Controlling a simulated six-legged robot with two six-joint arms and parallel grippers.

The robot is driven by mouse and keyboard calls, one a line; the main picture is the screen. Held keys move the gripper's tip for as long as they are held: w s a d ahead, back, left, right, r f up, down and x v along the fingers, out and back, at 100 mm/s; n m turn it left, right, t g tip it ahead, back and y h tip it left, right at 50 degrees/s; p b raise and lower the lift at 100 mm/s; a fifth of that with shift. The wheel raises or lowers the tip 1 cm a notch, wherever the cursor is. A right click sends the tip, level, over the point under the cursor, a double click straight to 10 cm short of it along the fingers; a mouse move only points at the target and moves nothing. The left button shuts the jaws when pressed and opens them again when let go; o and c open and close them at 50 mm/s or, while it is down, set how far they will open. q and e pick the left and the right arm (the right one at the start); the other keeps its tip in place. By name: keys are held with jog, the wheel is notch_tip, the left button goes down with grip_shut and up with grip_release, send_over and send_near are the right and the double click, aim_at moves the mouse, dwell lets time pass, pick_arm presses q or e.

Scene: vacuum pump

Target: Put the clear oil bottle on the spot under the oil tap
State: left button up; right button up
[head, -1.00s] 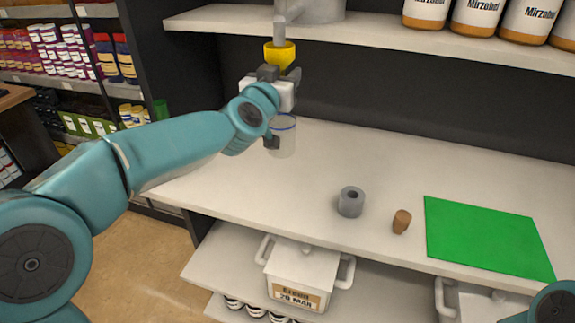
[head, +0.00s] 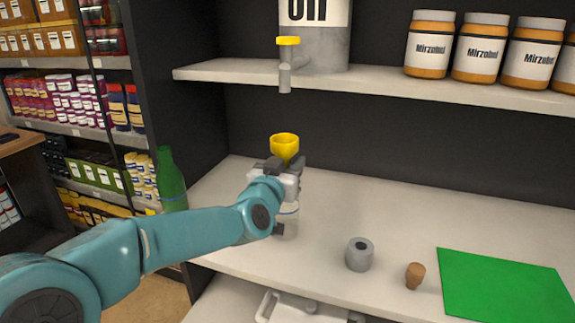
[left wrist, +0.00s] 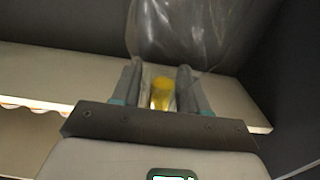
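The clear oil bottle (head: 288,218) hangs upright below my left gripper (head: 284,168), with a yellow funnel (head: 284,146) in its top. The gripper is shut around the bottle's upper part; part of the bottle is hidden behind my arm. I cannot tell if its base touches the counter. In the left wrist view the clear body (left wrist: 182,32) spreads beyond the fingers, and yellow (left wrist: 162,92) shows between them. The oil tap (head: 285,76) with a yellow handle sticks out over the shelf edge, above the funnel with a gap. My right gripper is out of view.
A grey hollow cylinder (head: 360,255), a cork (head: 415,275) and a green mat (head: 505,287) lie on the white counter (head: 400,215) to the right. A green bottle (head: 171,180) stands at the left. The upper shelf (head: 400,94) holds the oil drum (head: 318,40) and several jars.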

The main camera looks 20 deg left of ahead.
pick_arm(q)
jog(key=shift+o, duration=1.4)
jog(key=shift+s+r, duration=0.1)
jog(key=shift+r+p, duration=0.25)
jog(key=shift+p, duration=0.1)
jog(key=s+b, duration=0.1)
jog(key=s, duration=1)
jog(key=shift+s+a+f+b, duration=0.15)
jog(key=shift+s+b, duration=0.2)
jog(key=shift+s, duration=0.05)
jog(key=shift+s, duration=0.1)
